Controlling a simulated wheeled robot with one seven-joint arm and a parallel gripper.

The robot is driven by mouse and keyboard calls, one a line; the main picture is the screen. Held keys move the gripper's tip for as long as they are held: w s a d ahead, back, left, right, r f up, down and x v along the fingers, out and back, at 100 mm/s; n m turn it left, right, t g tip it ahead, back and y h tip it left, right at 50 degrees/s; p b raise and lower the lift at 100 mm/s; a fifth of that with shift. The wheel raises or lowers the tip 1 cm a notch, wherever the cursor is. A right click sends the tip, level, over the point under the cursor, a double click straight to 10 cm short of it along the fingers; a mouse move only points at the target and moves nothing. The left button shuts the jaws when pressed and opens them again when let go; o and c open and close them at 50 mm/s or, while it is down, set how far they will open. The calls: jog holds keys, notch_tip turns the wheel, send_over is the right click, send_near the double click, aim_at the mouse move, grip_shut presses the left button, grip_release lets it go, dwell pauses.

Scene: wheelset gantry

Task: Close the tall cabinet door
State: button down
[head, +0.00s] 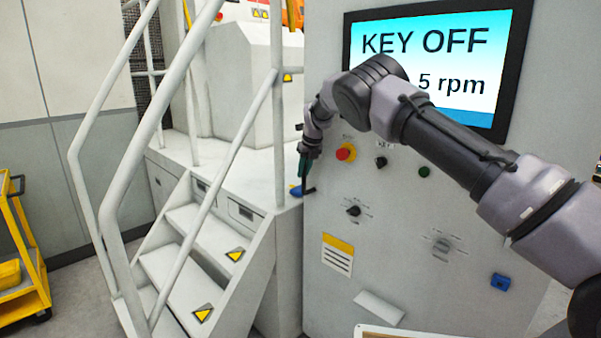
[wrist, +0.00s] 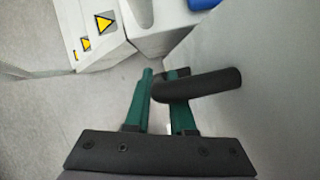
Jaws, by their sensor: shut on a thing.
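The tall grey cabinet (head: 400,265) fills the middle and right of the head view. A dark bar handle (head: 309,191) sticks out at its left edge. My gripper (head: 304,178) is at that edge, pointing down. In the wrist view its green fingers (wrist: 162,84) are shut on the dark handle (wrist: 208,83), which runs out to the right towards a plain grey panel (wrist: 265,70). I cannot tell from these views how far the door stands open. My fingers hide part of the handle's end.
White stairs (head: 195,235) with railings (head: 105,185) stand close left of the cabinet. The cabinet front carries a screen (head: 470,45) reading "KEY OFF" and a red button (head: 346,152). A yellow trolley (head: 22,245) is at far left, with free floor between it and the stairs.

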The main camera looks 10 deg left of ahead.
jog(key=shift+w+d+r, duration=0.15)
jog(key=shift+w+d, duration=0.45)
jog(key=c, duration=1.1)
grip_release()
jog(key=o, duration=0.3)
jog(key=shift+w, duration=0.2)
jog(key=shift+o, duration=0.2)
jog(key=shift+s, duration=0.1)
jog(key=shift+s+a, duration=0.2)
jog(key=shift+a, duration=0.05)
jog(key=v, duration=1)
jog(key=shift+s+r, duration=0.2)
